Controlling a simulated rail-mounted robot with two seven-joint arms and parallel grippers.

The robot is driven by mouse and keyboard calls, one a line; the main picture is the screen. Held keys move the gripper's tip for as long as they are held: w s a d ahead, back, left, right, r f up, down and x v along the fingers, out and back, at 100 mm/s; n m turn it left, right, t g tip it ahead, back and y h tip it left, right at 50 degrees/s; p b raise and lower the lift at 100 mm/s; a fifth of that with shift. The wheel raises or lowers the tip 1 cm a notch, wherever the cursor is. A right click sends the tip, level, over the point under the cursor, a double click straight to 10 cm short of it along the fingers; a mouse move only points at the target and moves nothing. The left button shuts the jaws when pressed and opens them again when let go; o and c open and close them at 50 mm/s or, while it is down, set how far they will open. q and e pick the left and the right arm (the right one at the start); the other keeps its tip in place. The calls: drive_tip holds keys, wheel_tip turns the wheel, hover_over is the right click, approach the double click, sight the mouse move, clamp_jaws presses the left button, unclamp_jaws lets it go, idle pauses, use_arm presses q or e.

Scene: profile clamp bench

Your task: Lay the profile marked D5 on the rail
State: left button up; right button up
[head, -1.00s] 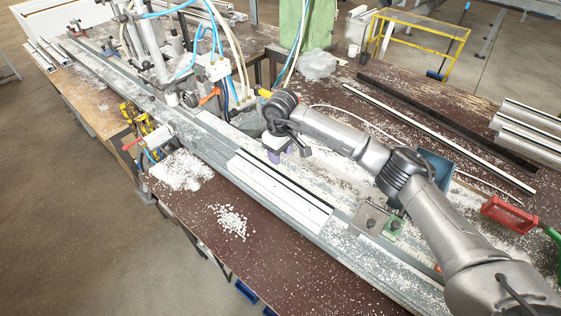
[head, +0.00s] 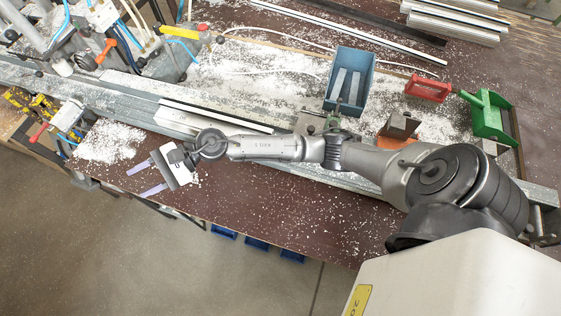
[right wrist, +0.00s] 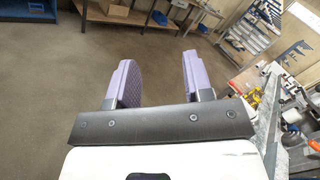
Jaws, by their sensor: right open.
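A short white profile with a dark line along it (head: 178,120) lies lengthwise along the grey rail (head: 110,98). My right arm hides its right end. No D5 mark can be read on it or on any other profile. My right gripper (head: 145,180) is open and empty, with its two purple fingers apart. It is over the bench's front edge, in front of the rail and clear of the white profile. In the right wrist view the open fingers (right wrist: 158,75) have only floor between them. My left gripper is not in view.
A blue bin (head: 365,70), a red holder (head: 428,88) and a green dustpan (head: 490,112) stand behind my right arm. A long white profile (head: 350,34) and stacked silver profiles (head: 455,22) lie at the back. Clamps and hoses crowd the upper left. White chips (head: 108,142) litter the bench.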

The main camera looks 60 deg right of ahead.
drive_tip(key=s+d+f+n+t+h, duration=0.25)
drive_tip(key=d+n+h, duration=0.2)
drive_tip(key=n, duration=0.75)
drive_tip(key=s+d+f+n+t+h, duration=0.2)
drive_tip(key=d+n+t+h, duration=0.3)
drive_tip(key=n, duration=0.7)
drive_tip(key=s+d+f+n+t+h, duration=0.1)
drive_tip(key=s+f+n+t+h, duration=0.1)
drive_tip(key=n+h, duration=0.75)
drive_tip(key=s+d+f+m+g, duration=0.1)
drive_tip(key=s+f+m+g, duration=0.3)
drive_tip(key=s, duration=0.4)
drive_tip(key=s+f+m+g+y, duration=0.1)
drive_tip(key=s+f+m+g, duration=0.3)
drive_tip(key=s, duration=0.5)
drive_tip(key=s+d+f+m+g+y, duration=0.1)
drive_tip(key=s+f+m+g, duration=0.4)
drive_tip(key=s+m+g, duration=0.1)
drive_tip(key=shift+s+d+m+g, duration=0.2)
drive_tip(key=shift+s+m, duration=0.25)
drive_tip(key=shift+s, duration=0.15)
drive_tip(key=shift+s+d+m+g, duration=0.15)
drive_tip(key=shift+s+m, duration=0.25)
drive_tip(key=shift+s, duration=0.2)
